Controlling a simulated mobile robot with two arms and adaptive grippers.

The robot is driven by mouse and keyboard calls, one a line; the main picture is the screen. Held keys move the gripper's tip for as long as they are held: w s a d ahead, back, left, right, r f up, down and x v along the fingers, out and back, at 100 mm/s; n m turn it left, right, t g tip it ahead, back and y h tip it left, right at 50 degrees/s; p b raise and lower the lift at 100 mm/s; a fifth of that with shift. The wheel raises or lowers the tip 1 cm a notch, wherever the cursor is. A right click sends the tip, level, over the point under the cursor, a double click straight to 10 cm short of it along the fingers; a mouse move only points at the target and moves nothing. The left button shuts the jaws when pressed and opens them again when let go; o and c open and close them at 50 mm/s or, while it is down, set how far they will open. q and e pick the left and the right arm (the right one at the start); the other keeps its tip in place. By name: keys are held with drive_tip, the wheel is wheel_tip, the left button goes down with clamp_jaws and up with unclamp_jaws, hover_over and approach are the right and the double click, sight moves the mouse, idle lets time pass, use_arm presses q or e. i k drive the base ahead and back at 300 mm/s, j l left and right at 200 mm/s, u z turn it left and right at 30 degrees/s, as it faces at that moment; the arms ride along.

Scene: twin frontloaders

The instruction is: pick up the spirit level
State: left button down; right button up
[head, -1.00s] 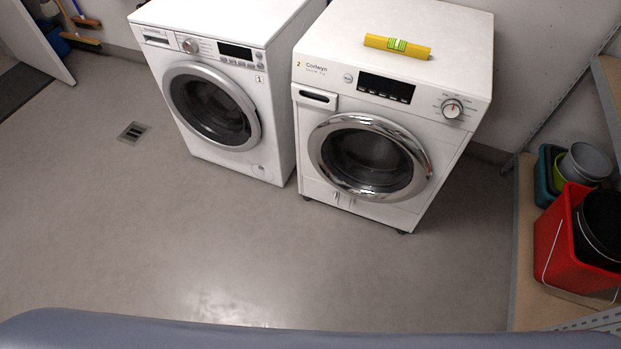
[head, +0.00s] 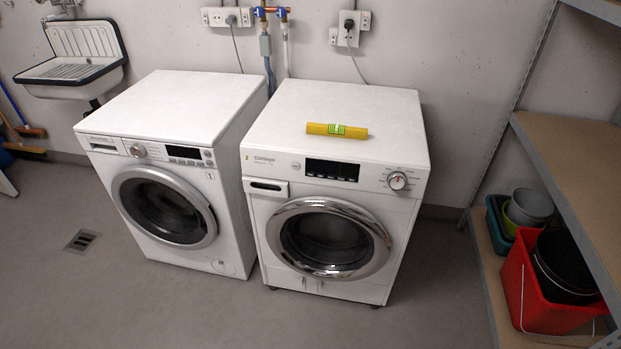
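The spirit level (head: 316,129) is a short yellow bar with a green vial section near its middle. It lies flat on top of the right washing machine (head: 290,105), towards the middle of the lid and behind the control panel. Nothing covers it. Neither of my grippers shows in the head view.
A second washing machine (head: 180,100) stands to the left with a bare top. A wall sink (head: 80,60) is at the back left, and sockets (head: 227,17) and pipes are on the wall behind. A shelf rack (head: 570,160) with a red bucket (head: 525,285) stands at the right. The floor in front is clear.

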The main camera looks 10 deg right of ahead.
sight(322, 129)
drive_tip(key=i+j+z, duration=0.15)
drive_tip(key=z, duration=0.25)
drive_tip(key=i+j+z, duration=0.1)
drive_tip(key=j+z, duration=0.15)
drive_tip(key=z, duration=0.2)
drive_tip(key=j+z, duration=0.25)
drive_tip(key=z, duration=0.15)
drive_tip(key=i+j+z, duration=0.1)
drive_tip(key=j+z, duration=0.15)
drive_tip(key=z, duration=0.2)
drive_tip(key=j+z, duration=0.4)
drive_tip(key=l, duration=0.1)
